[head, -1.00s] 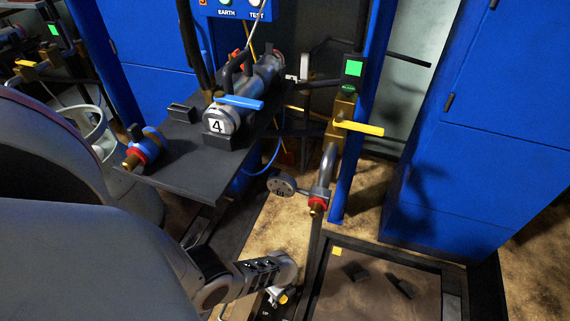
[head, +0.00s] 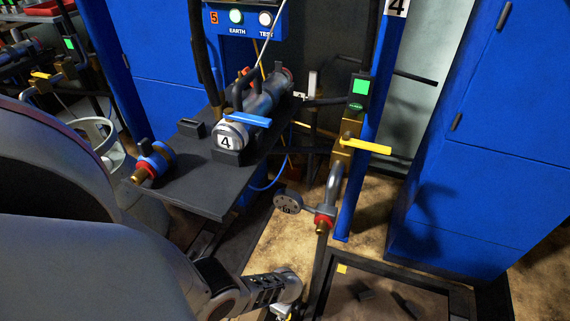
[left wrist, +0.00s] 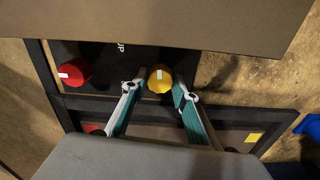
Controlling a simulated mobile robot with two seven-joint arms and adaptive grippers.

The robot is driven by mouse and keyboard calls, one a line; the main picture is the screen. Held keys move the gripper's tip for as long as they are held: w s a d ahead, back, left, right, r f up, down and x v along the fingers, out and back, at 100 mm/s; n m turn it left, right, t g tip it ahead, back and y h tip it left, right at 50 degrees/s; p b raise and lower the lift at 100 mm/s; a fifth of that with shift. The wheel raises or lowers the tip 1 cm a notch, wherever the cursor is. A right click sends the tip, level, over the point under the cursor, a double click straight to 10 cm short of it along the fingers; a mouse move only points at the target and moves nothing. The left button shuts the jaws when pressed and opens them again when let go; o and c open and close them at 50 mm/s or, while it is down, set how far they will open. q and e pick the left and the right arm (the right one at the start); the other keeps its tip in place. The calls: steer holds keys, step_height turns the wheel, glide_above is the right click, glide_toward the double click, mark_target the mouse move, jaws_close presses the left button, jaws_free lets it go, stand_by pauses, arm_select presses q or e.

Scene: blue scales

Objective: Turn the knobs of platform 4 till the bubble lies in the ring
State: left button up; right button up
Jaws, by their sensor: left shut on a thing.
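A yellow knob (left wrist: 159,78) is in the left wrist view, on a black panel (left wrist: 115,55) with the letters "UP". My left gripper (left wrist: 160,86) is shut on this knob, one teal finger on each side. A red knob (left wrist: 75,72) with a white mark is left of it. Another red part (left wrist: 93,128) shows partly behind the left finger. In the head view my left gripper (head: 280,311) is at the bottom edge, mostly cut off. The bubble and ring cannot be made out. My right gripper is not in view.
A dark-framed square (head: 330,285) with a yellow corner patch lies on the floor at lower right. A brown panel (left wrist: 160,20) fills the top of the wrist view. A bench (head: 195,190) bears a cylinder marked 4 (head: 228,142). Blue cabinets (head: 480,140) stand right.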

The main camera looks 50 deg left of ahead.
arm_select(q)
steer(key=shift+n, duration=0.8)
steer(key=o, duration=1.1)
